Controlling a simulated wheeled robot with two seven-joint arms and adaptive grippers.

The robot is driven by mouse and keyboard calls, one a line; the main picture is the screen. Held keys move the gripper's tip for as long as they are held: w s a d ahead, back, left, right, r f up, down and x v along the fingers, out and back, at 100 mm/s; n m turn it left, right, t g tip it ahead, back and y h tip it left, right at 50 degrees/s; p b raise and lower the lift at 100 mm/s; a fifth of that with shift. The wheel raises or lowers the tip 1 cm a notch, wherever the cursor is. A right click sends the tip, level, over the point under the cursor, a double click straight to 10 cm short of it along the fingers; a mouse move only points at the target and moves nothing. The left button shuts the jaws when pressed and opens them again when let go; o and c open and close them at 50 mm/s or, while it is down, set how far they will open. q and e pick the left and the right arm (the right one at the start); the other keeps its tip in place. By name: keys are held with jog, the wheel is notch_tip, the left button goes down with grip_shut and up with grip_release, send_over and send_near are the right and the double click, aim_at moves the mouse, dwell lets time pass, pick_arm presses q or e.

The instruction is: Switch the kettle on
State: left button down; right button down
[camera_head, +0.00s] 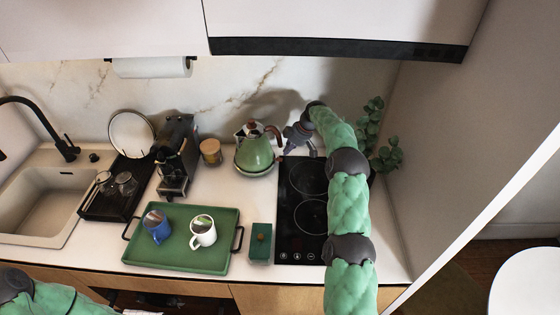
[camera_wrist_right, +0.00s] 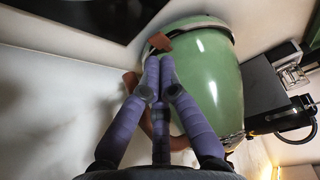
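The green kettle (camera_head: 255,152) stands on its round base (camera_head: 254,170) at the back of the counter, left of the cooktop. Its brown handle (camera_head: 275,134) is on the right side. In the right wrist view the kettle (camera_wrist_right: 215,75) appears upside down, with a small brown tab (camera_wrist_right: 160,42) near its base. My right gripper (camera_head: 291,147) is just right of the kettle. In the wrist view its purple fingers (camera_wrist_right: 157,66) are together at the tips, empty, close to the tab; I cannot tell whether they touch. My left gripper is out of view.
The black cooktop (camera_head: 300,235) lies under my right arm. A green tray (camera_head: 180,260) with a blue mug (camera_head: 157,227) and a white mug (camera_head: 203,232) is in front. A wooden-lidded jar (camera_head: 211,152) and coffee machine (camera_head: 175,155) stand left; a plant (camera_head: 388,155) stands right.

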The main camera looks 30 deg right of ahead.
aim_at(280, 160)
jog(key=shift+x, duration=1.95)
jog(key=shift+f+b, duration=0.1)
jog(key=shift+b, duration=0.25)
notch_tip(280, 160, down, 2)
jog(key=shift+f+b, duration=0.1)
jog(key=shift+b, duration=0.7)
jog(key=shift+d+r, duration=0.1)
jog(key=shift+r, duration=0.15)
jog(key=shift+s+d+r+b, duration=0.2)
jog(key=shift+s+d+r, duration=0.05)
jog(key=shift+s+d, duration=0.3)
jog(key=shift+s+d+r+b, duration=0.15)
jog(key=shift+s+d+r, duration=0.1)
jog(key=shift+s+d, duration=0.25)
jog(key=shift+r, duration=0.15)
jog(key=v, duration=1.2)
jog(key=shift+a, duration=0.2)
